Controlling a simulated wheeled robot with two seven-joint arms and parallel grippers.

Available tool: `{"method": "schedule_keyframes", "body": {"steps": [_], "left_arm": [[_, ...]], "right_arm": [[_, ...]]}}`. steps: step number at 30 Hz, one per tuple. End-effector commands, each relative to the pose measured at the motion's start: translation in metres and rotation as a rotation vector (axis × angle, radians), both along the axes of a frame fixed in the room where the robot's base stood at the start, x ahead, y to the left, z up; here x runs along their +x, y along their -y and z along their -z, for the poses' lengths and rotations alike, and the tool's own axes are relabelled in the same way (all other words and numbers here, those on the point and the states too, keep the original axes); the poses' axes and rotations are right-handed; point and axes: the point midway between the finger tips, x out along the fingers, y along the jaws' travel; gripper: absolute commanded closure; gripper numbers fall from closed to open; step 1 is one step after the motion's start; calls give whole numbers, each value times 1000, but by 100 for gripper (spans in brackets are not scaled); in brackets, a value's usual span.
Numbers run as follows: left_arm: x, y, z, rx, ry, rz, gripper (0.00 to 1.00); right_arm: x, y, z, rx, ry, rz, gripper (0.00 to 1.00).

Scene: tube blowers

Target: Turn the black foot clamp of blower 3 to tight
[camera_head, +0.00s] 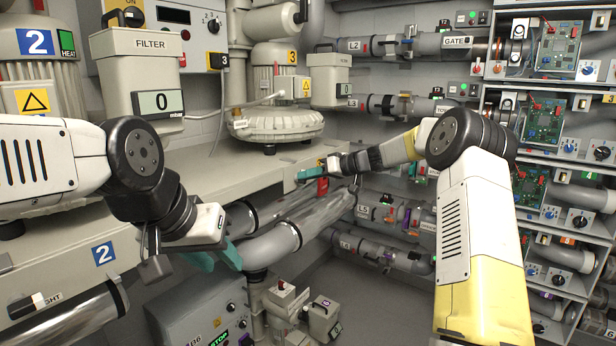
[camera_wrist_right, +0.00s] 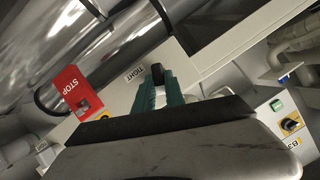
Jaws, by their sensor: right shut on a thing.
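Blower 3 (camera_head: 277,122) stands on the bench, with a yellow 3 label on its upper body. Its black foot clamp (camera_wrist_right: 157,69) shows in the right wrist view as a dark end at the teal fingertips, beside a white TIGHT label (camera_wrist_right: 134,74). My right gripper (camera_head: 308,173) is at the bench's front edge; in its wrist view the teal fingers (camera_wrist_right: 158,84) are shut on the clamp. The fingers hide most of the clamp, so its exact angle is hard to tell. My left gripper (camera_head: 217,258) hangs empty in front of the bench, its teal fingers apart.
A red STOP box (camera_wrist_right: 73,92) is close beside the right gripper; a B3 switch panel (camera_wrist_right: 290,125) is on its other side. Shiny pipes (camera_head: 275,243) run below the bench (camera_head: 160,180). A shelf of circuit boards (camera_head: 545,120) stands at right.

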Motion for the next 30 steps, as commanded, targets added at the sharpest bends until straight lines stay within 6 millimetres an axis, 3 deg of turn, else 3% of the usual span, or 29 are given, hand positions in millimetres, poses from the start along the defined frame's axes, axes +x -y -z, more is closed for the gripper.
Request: {"method": "schedule_keyframes", "body": {"steps": [14,30], "left_arm": [[0,0,0,0,0,0,64],[0,0,0,0,0,0,64]], "right_arm": [[3,2,1,75,-100,2,100],[8,7,9,362,-496,2,100]]}}
